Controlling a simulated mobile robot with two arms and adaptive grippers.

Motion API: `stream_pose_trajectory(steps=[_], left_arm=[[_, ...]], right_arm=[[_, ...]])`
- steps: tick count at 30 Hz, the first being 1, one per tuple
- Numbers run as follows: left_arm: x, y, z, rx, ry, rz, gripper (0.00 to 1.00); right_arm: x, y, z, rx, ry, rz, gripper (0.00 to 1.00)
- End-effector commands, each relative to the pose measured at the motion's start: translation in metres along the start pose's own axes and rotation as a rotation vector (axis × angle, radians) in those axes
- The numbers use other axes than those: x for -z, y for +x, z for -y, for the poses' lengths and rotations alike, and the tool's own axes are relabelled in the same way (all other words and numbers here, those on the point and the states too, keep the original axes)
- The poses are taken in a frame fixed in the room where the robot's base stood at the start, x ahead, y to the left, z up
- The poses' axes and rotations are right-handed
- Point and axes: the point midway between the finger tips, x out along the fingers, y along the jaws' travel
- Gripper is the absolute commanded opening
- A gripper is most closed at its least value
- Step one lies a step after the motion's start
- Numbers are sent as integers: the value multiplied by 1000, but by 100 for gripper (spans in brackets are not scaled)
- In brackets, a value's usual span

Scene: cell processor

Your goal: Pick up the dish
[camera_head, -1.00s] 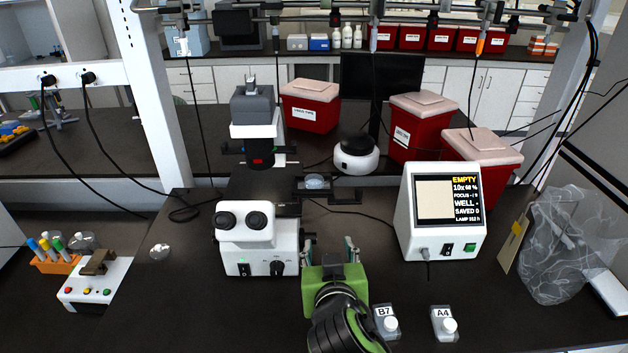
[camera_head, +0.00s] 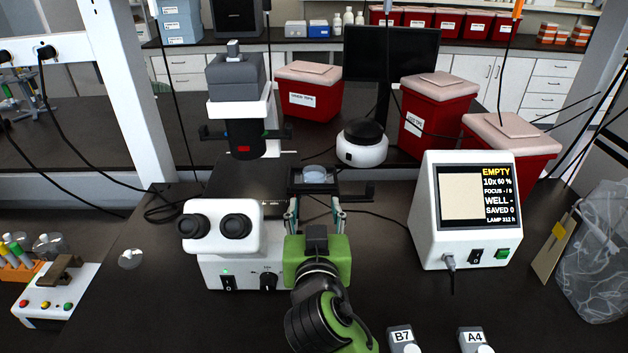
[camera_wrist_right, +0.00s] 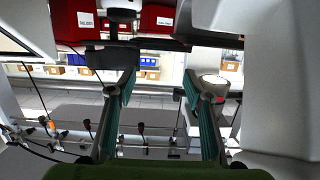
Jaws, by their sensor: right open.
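A small clear round dish (camera_head: 315,174) sits in the dark holder (camera_head: 356,190) of the white microscope (camera_head: 222,225). A second clear dish (camera_head: 130,258) lies on the dark bench to the left. My right gripper (camera_head: 315,208) is open and empty, with its two teal fingers apart just in front of the holder and pointing at it. I see no contact with the dish. In the right wrist view the open fingers (camera_wrist_right: 157,82) have nothing between them that I can make out as the dish. My left gripper is not in view.
The white screen unit (camera_head: 465,210) stands to the right, a white round device with a black top (camera_head: 361,145) behind the holder. Red bins (camera_head: 437,115) line the back. A black cable (camera_head: 385,216) crosses the bench.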

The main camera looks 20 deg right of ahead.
Motion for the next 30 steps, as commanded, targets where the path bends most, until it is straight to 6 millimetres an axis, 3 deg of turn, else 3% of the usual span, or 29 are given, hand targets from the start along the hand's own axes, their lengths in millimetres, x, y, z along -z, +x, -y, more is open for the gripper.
stream_pose_trajectory(steps=[12, 20, 26, 30], left_arm=[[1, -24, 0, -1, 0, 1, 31], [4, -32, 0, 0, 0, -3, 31], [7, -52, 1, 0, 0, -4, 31], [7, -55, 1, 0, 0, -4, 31]], right_arm=[[4, 72, -1, -1, -4, -1, 47], [5, 88, -1, -1, -2, -1, 47], [10, 113, -3, -2, -5, 0, 47], [6, 128, -2, -1, -3, 0, 47]])
